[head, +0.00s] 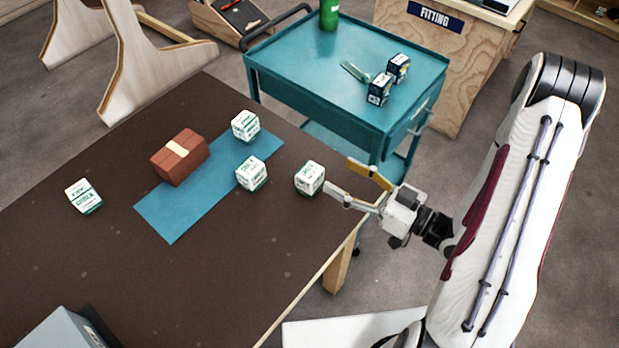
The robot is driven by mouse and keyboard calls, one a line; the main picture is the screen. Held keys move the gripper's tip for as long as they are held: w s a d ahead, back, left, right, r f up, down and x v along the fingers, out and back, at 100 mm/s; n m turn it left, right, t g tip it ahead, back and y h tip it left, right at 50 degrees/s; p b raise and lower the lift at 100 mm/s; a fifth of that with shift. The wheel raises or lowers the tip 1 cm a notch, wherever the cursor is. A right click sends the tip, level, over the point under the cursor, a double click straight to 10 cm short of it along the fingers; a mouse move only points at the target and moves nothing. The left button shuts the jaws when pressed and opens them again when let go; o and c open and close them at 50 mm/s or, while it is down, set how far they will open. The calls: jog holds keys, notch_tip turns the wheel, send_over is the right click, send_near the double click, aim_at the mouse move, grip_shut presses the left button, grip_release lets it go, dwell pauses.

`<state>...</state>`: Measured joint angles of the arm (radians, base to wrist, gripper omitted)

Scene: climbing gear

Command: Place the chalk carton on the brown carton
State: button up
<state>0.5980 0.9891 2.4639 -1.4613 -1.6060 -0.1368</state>
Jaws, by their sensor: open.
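Several white cartons with green print, which look like chalk cartons, are on the brown table. One (310,178) stands off the mat at the table's right edge, one (251,173) and another (245,126) are on or at the blue mat, and one (83,196) sits alone at the left. The brown carton (179,157) lies on the mat's left part with a pale label on top; nothing rests on it. My gripper (338,176) is open and empty, just right of the rightmost white carton. Whether a finger touches that carton cannot be told.
The blue mat (172,220) lies across the table (60,255). A teal cart (300,65) beyond the table holds a green bottle (329,14) and two dark boxes (379,89). A grey box (62,330) is at the lower left. The front of the table is mostly clear.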

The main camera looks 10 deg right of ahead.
jog(key=n, duration=0.2)
send_near(318, 183)
jog(key=shift+w+x, duration=0.2)
jog(key=shift+x, duration=1.35)
jog(key=shift+d+r, duration=0.1)
jog(key=shift+r, duration=0.1)
jog(key=shift+x, duration=1.2)
jog(key=shift+w, duration=0.1)
jog(key=shift+w+a, duration=0.3)
jog(key=shift+a, duration=0.35)
jog(key=shift+w+a, duration=0.3)
jog(key=shift+a, duration=0.35)
jog(key=shift+x, duration=1.2)
